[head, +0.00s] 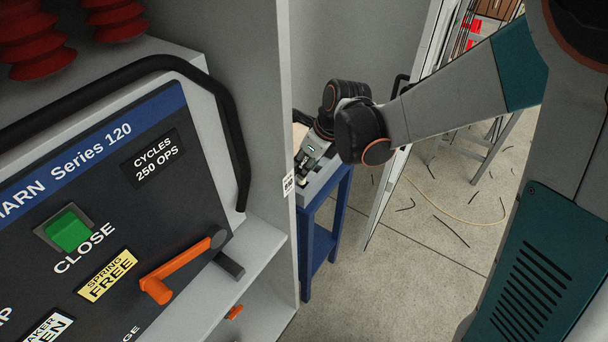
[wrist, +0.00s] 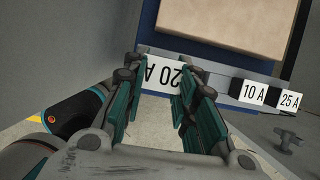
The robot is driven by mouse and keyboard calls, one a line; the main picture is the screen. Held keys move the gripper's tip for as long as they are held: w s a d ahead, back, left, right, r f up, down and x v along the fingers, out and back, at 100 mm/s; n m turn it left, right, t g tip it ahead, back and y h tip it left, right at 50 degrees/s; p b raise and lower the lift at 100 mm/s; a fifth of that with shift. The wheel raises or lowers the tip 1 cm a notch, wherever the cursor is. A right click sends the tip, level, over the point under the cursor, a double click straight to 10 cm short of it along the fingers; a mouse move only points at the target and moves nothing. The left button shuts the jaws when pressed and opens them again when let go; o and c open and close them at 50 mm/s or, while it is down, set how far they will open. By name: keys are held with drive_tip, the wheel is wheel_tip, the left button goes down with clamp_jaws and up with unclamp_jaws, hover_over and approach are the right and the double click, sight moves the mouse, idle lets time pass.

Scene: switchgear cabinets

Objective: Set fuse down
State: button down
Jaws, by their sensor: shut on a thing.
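My gripper (head: 307,168) reaches down over the blue-framed bench behind the cabinet wall in the head view. In the wrist view its two teal and dark fingers (wrist: 157,84) are closed on a white piece marked 20 A (wrist: 170,74), which looks like the fuse. Its marking reads tilted, and the fingers hide its sides. White plates marked 10 A (wrist: 253,93) and 25 A (wrist: 290,99) sit to its right along a blue edge. I cannot tell whether the held fuse touches anything below it.
The blue bench (head: 319,240) stands just beyond the grey cabinet wall (head: 268,120). A brown panel or box (wrist: 225,22) lies beyond the fingers. A grey fitting (wrist: 287,139) is at right. Black cable scraps lie on the floor (head: 425,240).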

wheel_tip(320, 180, down, 5)
drive_tip(key=shift+f+b, duration=0.1)
drive_tip(key=shift+b, duration=0.85)
drive_tip(key=shift+s, duration=0.15)
drive_tip(key=c, duration=1.3)
unclamp_jaws()
